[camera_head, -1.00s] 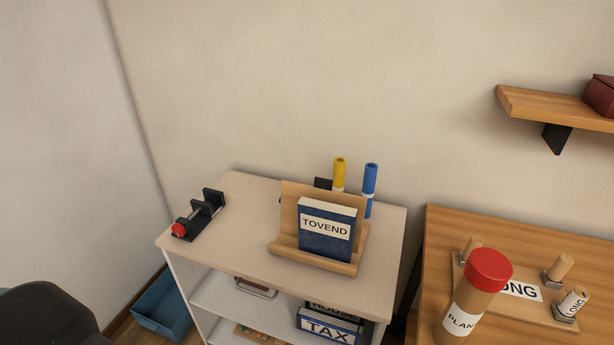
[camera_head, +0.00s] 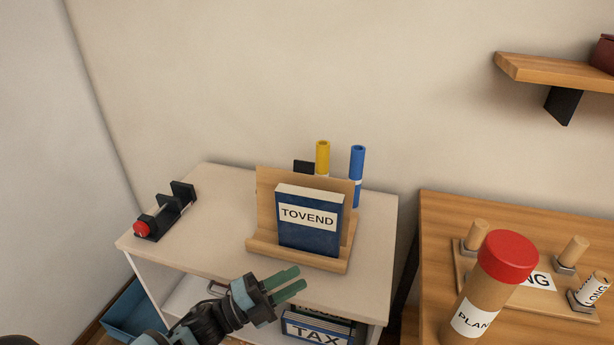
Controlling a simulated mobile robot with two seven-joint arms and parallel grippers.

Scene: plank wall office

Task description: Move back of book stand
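The wooden book stand (camera_head: 265,205) is on top of the white shelf unit. Its back panel stands upright behind a blue book (camera_head: 308,238) labelled TOVEND, which rests on its front ledge. My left gripper (camera_head: 289,283) is in front of and below the stand, near the unit's front edge, apart from the stand. Its two green fingers are spread with a gap between them and nothing in it. My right gripper is not in view.
A yellow tube (camera_head: 322,158) and a blue tube (camera_head: 357,165) stand behind the stand. A black device with a red knob (camera_head: 141,229) is at the left of the unit. A red-capped tube (camera_head: 507,258) is on the wooden table (camera_head: 440,215) at right. The top left of the stand is clear.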

